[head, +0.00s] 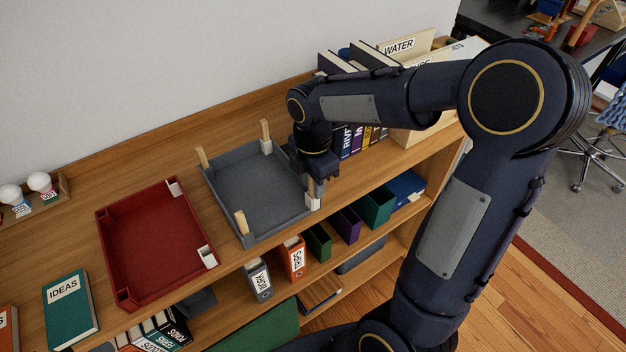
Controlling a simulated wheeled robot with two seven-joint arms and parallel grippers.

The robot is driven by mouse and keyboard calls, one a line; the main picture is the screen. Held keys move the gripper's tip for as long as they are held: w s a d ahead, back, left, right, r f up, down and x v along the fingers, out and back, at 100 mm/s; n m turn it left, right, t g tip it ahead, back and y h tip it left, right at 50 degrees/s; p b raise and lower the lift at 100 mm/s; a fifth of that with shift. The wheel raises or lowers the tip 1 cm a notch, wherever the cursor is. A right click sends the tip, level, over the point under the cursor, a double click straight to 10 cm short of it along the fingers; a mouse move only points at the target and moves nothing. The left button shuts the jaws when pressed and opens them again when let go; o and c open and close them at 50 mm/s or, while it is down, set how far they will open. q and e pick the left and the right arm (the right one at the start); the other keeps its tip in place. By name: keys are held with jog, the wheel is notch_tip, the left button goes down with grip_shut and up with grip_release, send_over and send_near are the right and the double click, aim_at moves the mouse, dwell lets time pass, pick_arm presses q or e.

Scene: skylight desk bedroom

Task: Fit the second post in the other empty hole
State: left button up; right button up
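The grey tray (262,192) lies on the wooden shelf top. Light wooden posts stand upright at its corners: one at the left corner (201,157), one at the back corner (265,131) and one at the front corner (241,223). At its right corner is a white socket (314,204). My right gripper (316,180) points down over this corner, its fingers around another wooden post (310,187), whose lower end is at the socket. I cannot tell how deep it sits. The gripper hides the post's top. My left gripper is out of view.
A red tray (150,243) with white corner sockets lies to the left. A teal book (70,309) is at the lower left. Books and a box stand close behind my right gripper. Binders fill the shelf below. Bare wood surrounds the trays.

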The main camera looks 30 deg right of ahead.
jog(key=shift+o, duration=0.7)
jog(key=shift+r, duration=0.1)
notch_tip(320, 180, up, 8)
jog(key=shift+f, duration=0.15)
jog(key=s+a+f+m+t+y, duration=0.1)
jog(key=s+a+m+t+y, duration=0.1)
jog(key=s+m, duration=0.6)
jog(key=s+a+f+m+t+y, duration=0.1)
jog(key=s+a+m+t, duration=0.1)
jog(key=s+m, duration=0.7)
jog(key=m+t, duration=0.1)
jog(key=m, duration=0.2)
jog(key=shift+f+m+t+y, duration=0.25)
jog(key=shift+m+t+y, duration=0.05)
jog(key=shift+y, duration=0.1)
